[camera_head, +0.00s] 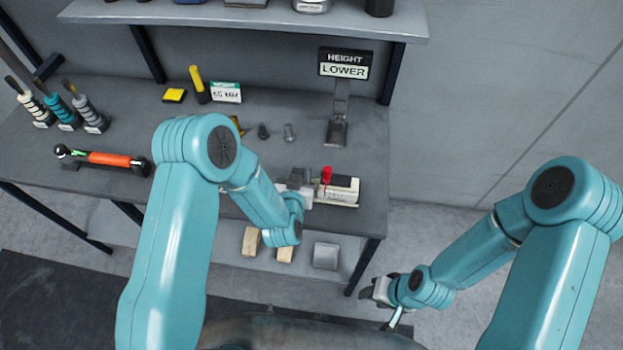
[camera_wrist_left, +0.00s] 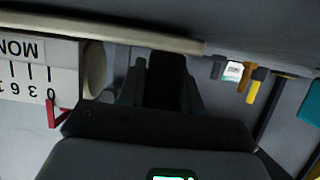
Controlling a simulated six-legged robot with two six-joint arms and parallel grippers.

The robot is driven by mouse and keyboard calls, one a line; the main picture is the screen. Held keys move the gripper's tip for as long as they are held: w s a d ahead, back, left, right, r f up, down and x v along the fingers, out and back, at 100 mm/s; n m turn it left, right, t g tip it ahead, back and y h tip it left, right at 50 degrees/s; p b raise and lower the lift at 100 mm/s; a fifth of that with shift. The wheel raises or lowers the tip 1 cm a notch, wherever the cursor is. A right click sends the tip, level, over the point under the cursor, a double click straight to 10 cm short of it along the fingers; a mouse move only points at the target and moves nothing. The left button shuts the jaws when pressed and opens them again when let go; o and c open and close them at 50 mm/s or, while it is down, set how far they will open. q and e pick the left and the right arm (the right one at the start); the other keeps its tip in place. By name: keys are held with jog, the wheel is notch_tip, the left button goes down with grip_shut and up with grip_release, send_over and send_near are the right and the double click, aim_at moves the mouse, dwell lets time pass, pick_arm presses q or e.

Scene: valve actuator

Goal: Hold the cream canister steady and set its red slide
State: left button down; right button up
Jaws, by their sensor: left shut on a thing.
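In the left wrist view the canister (camera_wrist_left: 25,75) shows a printed number scale, with the red slide (camera_wrist_left: 54,114) by the 0 end. My left gripper (camera_head: 306,190) is at the canister's left end and shut on it; the exact contact is hard to see. A dark part sits between the fingers (camera_wrist_left: 165,85) in the wrist view. My right gripper (camera_head: 378,292) hangs off the bench, away from the canister; its jaws are unclear.
A sign (camera_head: 344,64) reading "HEIGHT LOWER" stands behind the canister. Two small pegs (camera_head: 289,133), a yellow-handled tool (camera_head: 198,85) and an orange-handled tool (camera_head: 108,159) are on the bench. Blocks (camera_head: 326,256) sit on the lower shelf. The bench's right edge is close to the canister.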

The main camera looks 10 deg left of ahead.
pick_arm(q)
notch_tip(320, 180, up, 10)
jog(key=w, duration=0.1)
jog(key=f, duration=0.7)
jog(key=shift+s+d+f, duration=0.1)
jog(key=shift+s, duration=0.3)
jog(key=shift+s+f, duration=0.2)
jog(key=shift+f, duration=0.3)
jog(key=shift+w+f, duration=0.15)
jog(key=shift+f, duration=0.5)
jog(key=shift+f, duration=0.4)
jog(key=shift+f, duration=0.15)
jog(key=shift+r, duration=0.3)
dwell(1.1)
